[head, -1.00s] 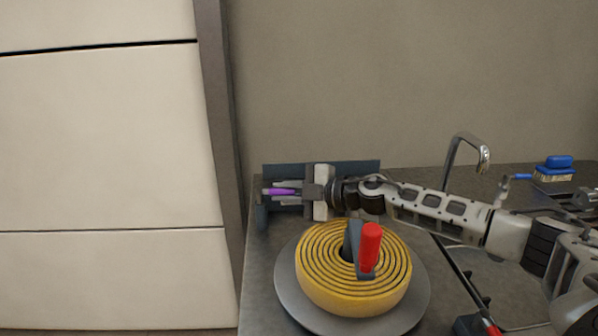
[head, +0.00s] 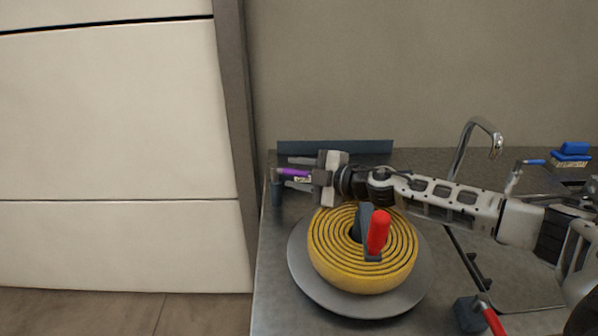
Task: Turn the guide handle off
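A purple handle (head: 293,173) points left at the back left of the counter, near a dark upright plate (head: 345,147). My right gripper (head: 299,172) comes in from the right, with one grey finger above the purple handle and one below it. The fingers look apart, with a gap above the handle; contact is hard to judge. A red handle (head: 378,232) stands upright on a dark crank over the yellow coil (head: 335,262). No label shows which handle is the guide handle. My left gripper is out of view.
The coil sits on a round grey plate (head: 305,285) below my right forearm. A tap (head: 484,128), a blue brush (head: 572,152), a sink and another red-handled tool (head: 492,319) are at the right. A white cabinet (head: 115,120) stands left of the counter.

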